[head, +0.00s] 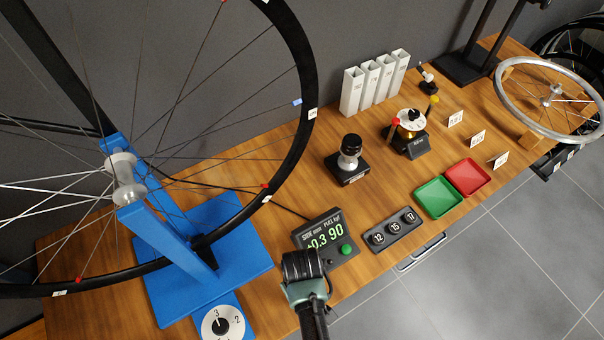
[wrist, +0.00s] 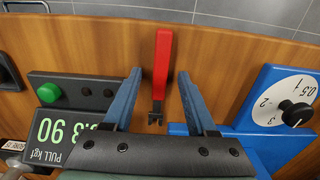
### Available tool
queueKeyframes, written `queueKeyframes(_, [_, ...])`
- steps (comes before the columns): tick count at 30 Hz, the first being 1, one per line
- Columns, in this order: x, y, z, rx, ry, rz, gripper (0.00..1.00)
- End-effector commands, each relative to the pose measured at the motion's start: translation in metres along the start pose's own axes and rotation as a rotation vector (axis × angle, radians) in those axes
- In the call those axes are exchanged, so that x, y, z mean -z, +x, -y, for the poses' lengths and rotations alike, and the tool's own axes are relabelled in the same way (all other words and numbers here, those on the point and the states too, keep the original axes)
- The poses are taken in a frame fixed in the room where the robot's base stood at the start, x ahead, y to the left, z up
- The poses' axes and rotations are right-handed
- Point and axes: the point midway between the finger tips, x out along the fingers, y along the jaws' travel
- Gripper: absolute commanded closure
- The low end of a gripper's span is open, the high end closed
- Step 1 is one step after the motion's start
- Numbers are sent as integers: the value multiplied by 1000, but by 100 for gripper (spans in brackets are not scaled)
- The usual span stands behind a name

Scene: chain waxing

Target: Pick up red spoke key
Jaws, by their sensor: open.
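The red spoke key (wrist: 162,58) lies on the wooden bench in the wrist view. Its red handle points toward the bench's front edge, and its dark notched end is nearer my gripper. My gripper (wrist: 159,76) is open, with one blue finger on each side of the key. The key sits between the fingers with a gap to both, closer to the right one. I cannot tell how far above the bench the fingertips are. In the head view my arm's end hides the key and the fingers.
The tension display (head: 326,236) with its green button stands close on one side. The blue truing stand base (head: 240,250) and its numbered dial (head: 223,322) are on the other. A dark tray marked 12, 15, 17 (head: 393,232) lies further right. The wheel (head: 305,112) rises at left.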

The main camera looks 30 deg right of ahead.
Motion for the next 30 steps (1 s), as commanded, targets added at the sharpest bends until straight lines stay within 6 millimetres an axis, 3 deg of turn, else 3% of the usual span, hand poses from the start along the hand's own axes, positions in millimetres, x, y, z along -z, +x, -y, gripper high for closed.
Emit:
queueKeyframes(3, [0,-1,0,0,0,0,44])
queueKeyframes(12, [0,-1,0,0,0,0,98])
queueKeyframes(25, [0,-2,0,0,0,-1,100])
queueKeyframes(30, [1,-22,0,-1,0,-3,100])
